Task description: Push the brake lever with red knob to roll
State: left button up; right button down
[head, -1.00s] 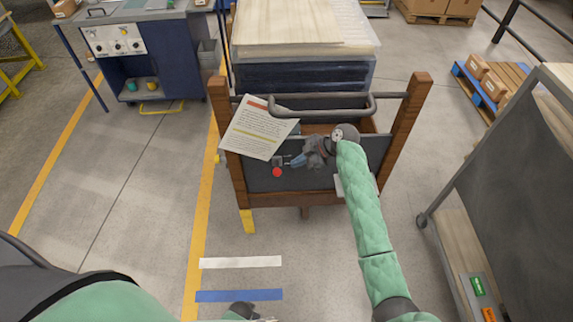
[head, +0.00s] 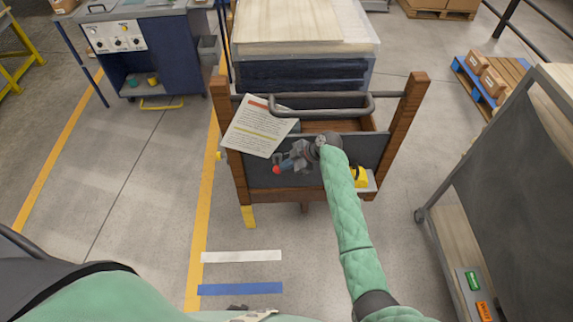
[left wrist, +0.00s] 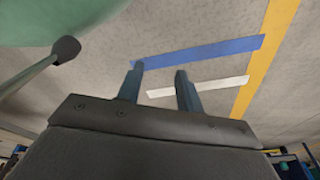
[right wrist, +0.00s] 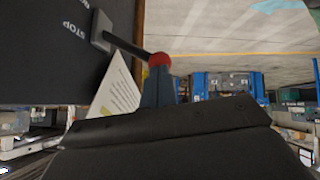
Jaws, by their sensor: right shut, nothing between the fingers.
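The brake lever's red knob (head: 276,170) shows low on the cart's dark front panel (head: 320,178). In the right wrist view the red knob (right wrist: 160,59) ends a dark lever (right wrist: 128,46) from a grey bracket (right wrist: 101,30). The word STOP (right wrist: 75,30) is printed near the bracket; another marking is cut off above. My right gripper (head: 284,166) is shut and empty, its tips right at the knob. I cannot tell whether they touch. In the left wrist view my left gripper (left wrist: 158,70) is open and empty, above the floor.
The cart has wooden posts (head: 403,115), a grey handle bar (head: 320,114) and a hanging paper sheet (head: 258,126). A yellow object (head: 360,177) is at its lower right. A grey trolley (head: 510,190) stands at right.

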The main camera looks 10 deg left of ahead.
pick_arm(q)
jog(key=shift+f, duration=0.1)
pick_arm(e)
jog(key=shift+s+f, duration=0.1)
jog(key=shift+f, duration=0.05)
